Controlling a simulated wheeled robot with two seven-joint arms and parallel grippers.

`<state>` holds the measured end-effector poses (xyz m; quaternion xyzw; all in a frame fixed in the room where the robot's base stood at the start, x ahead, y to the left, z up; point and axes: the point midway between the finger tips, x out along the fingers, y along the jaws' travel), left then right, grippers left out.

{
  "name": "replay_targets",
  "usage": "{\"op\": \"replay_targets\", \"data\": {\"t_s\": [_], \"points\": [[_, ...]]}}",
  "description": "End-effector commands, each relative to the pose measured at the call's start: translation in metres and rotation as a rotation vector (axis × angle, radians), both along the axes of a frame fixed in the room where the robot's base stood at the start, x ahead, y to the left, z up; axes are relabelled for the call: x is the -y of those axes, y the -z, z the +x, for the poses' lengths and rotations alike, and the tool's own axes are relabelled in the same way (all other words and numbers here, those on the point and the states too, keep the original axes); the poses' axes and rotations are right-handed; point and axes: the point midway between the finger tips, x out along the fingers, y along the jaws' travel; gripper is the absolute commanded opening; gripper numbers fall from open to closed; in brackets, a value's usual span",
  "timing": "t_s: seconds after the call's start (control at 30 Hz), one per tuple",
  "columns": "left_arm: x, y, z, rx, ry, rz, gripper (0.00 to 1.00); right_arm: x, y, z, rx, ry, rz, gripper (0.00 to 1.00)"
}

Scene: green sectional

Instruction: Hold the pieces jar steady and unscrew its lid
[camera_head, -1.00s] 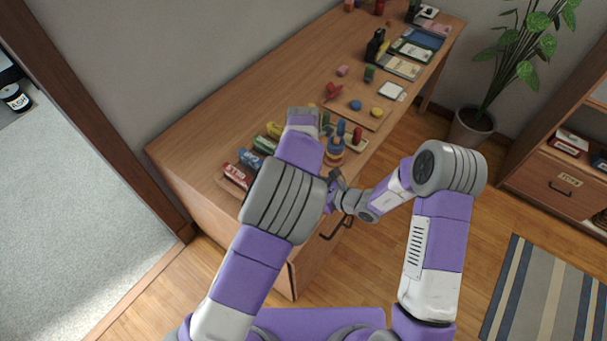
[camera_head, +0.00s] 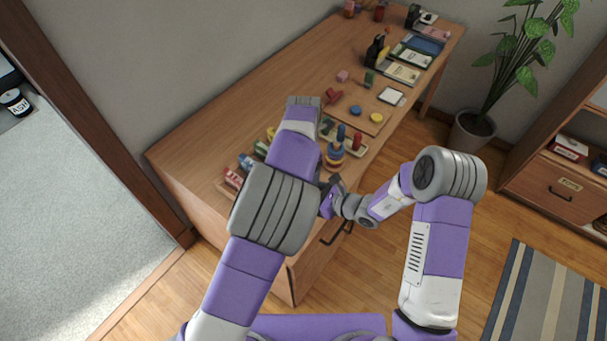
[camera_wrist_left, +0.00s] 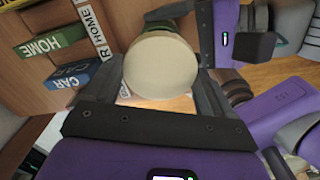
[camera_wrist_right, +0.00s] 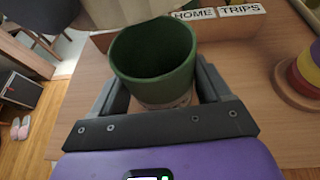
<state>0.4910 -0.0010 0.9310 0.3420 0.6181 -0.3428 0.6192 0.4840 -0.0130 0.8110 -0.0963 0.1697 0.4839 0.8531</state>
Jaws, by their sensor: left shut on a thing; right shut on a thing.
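The pieces jar (camera_wrist_right: 155,60) is a green cylinder with its dark open mouth showing in the right wrist view. My right gripper (camera_wrist_right: 160,88) is shut around its sides. The cream round lid (camera_wrist_left: 162,66) is apart from the jar, and its flat top faces the left wrist camera. My left gripper (camera_wrist_left: 165,45) is shut on the lid. The lid (camera_wrist_right: 125,10) also shows above the jar's mouth at the top of the right wrist view. In the head view my right gripper (camera_head: 332,190) is at the cabinet's front edge; my left arm hides the jar, lid and left gripper.
The wooden cabinet top (camera_head: 225,125) carries a tray of labelled boxes, including a green HOME box (camera_wrist_left: 50,40) and a blue CAR box (camera_wrist_left: 72,75). A ring-stacking toy (camera_head: 334,155) stands close to the right gripper. Boards and cards lie farther back. A potted plant (camera_head: 473,130) stands right.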

Motion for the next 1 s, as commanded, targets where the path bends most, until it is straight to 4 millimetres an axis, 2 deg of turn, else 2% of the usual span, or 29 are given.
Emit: {"op": "replay_targets", "data": {"t_s": [0.23, 0.27, 0.4, 0.73, 0.87, 1.0], "points": [[0.000, -0.005, 0.000, 0.000, 0.000, 0.001, 0.48, 0.000, 0.000, 0.000, 0.001, 0.000, 0.001, 0.00], [0.000, -0.004, 0.000, -0.001, 0.000, 0.001, 0.48, 0.000, 0.000, 0.000, 0.001, 0.000, 0.001, 0.80], [0.000, -0.004, 0.000, -0.001, 0.000, 0.001, 0.48, 0.000, 0.000, 0.000, 0.001, 0.000, 0.001, 1.00], [0.000, -0.006, 0.000, -0.001, 0.000, 0.001, 0.48, 0.006, -0.003, -0.003, -0.001, 0.002, -0.001, 1.00], [0.000, -0.010, 0.000, -0.001, 0.000, 0.001, 0.48, 0.023, -0.012, -0.012, 0.000, 0.004, 0.000, 1.00], [0.000, -0.016, 0.000, -0.001, 0.000, 0.001, 0.48, 0.048, -0.024, -0.027, 0.000, 0.005, 0.000, 1.00]]}}
